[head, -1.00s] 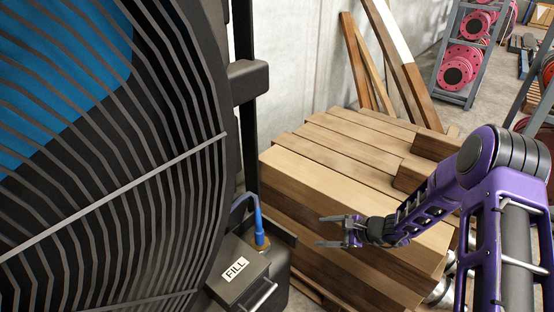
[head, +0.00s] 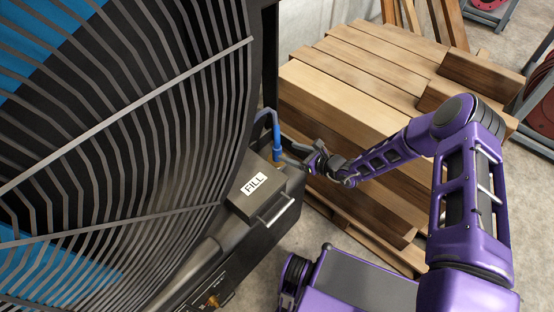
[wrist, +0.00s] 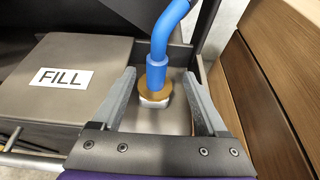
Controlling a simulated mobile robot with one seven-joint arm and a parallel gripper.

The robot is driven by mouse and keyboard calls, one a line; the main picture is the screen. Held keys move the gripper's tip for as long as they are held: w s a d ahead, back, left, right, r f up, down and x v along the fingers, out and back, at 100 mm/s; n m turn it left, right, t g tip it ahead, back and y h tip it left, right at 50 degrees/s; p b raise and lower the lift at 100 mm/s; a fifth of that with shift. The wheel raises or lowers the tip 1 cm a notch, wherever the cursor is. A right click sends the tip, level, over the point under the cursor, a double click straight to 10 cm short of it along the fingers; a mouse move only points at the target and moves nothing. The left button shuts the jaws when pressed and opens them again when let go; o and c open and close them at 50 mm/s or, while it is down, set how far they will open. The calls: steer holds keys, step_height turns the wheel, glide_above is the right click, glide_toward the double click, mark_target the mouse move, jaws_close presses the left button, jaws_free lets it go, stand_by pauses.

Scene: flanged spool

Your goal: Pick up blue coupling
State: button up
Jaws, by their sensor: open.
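The blue coupling (wrist: 157,72) is a blue cylinder at the end of a bent blue hose, standing on a brass collar (wrist: 154,95) with a pale nut beneath it. In the wrist view it stands upright between and slightly beyond my two open fingers, with gaps on both sides. My gripper (wrist: 160,100) also shows in the wrist view.
A grey box labelled FILL (head: 249,190), with a bar handle, stands left of the coupling. A large grille (head: 130,110) fills the left side. Stacked timber beams (head: 350,90) lie close on the right. Grey walls (wrist: 205,45) border the coupling's recess.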

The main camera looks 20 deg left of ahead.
mark_target(277, 149)
steer(key=shift+s+x, duration=0.1)
steer(key=shift+x, duration=1.6)
steer(key=shift+s+x, duration=0.15)
steer(key=shift+x, duration=1.5)
jaws_close()
